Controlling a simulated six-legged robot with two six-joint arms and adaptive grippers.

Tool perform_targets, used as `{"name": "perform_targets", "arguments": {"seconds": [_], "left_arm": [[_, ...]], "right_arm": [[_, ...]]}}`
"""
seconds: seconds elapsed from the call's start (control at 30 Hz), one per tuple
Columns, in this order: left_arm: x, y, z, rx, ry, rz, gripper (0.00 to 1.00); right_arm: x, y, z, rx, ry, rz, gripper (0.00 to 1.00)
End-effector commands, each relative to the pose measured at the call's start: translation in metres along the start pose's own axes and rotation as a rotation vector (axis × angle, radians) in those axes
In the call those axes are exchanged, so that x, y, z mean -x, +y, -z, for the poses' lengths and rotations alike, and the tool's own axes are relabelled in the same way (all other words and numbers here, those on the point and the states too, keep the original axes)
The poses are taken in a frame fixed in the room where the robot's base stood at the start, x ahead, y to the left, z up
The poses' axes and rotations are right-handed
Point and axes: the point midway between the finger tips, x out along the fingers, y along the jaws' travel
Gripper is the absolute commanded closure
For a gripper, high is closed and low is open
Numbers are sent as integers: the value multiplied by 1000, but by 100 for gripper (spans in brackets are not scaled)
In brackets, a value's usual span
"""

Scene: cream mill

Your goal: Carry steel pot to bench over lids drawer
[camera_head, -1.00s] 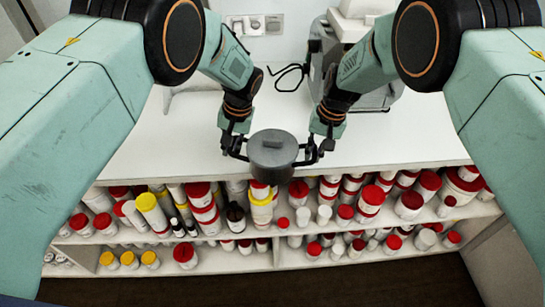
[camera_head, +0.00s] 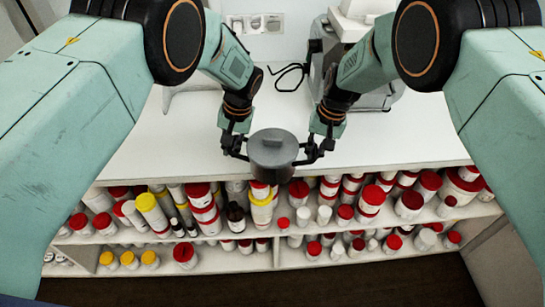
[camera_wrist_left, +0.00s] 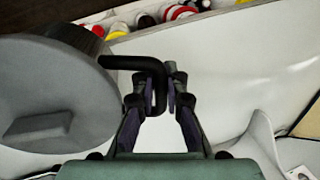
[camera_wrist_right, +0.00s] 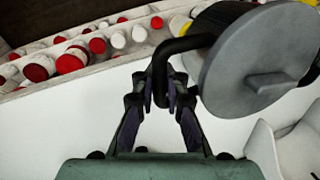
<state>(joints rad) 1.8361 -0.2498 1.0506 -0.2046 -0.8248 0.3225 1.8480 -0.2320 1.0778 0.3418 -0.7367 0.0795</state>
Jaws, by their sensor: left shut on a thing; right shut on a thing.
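The steel pot (camera_head: 272,152) is grey with a flat lid and a bar knob, and it has a dark handle on each side. In the head view it is at the front edge of the white bench top, above the shelves. My left gripper (camera_head: 236,146) is shut on its left handle, which also shows in the left wrist view (camera_wrist_left: 150,66). My right gripper (camera_head: 315,150) is shut on its right handle, seen in the right wrist view (camera_wrist_right: 180,46). The pot looks level. I cannot tell whether it touches the bench. No drawer can be made out.
Open shelves (camera_head: 275,258) under the bench hold many white containers with red or yellow lids. A white machine (camera_head: 360,85) with a black cable (camera_head: 288,74) stands at the back right. Wall sockets (camera_head: 254,23) are behind.

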Motion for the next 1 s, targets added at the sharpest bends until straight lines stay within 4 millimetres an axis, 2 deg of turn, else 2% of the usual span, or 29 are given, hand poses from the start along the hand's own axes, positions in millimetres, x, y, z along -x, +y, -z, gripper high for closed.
{"name": "perform_targets", "arguments": {"seconds": [0.27,0.73,1.0], "left_arm": [[9,-4,-3,-5,-9,4,100],[41,-12,-2,-4,-9,5,100],[47,-14,-3,-4,-10,6,100]], "right_arm": [[13,0,3,-4,9,1,100],[46,-6,4,-4,10,1,100],[52,-7,4,-4,10,1,100]]}}
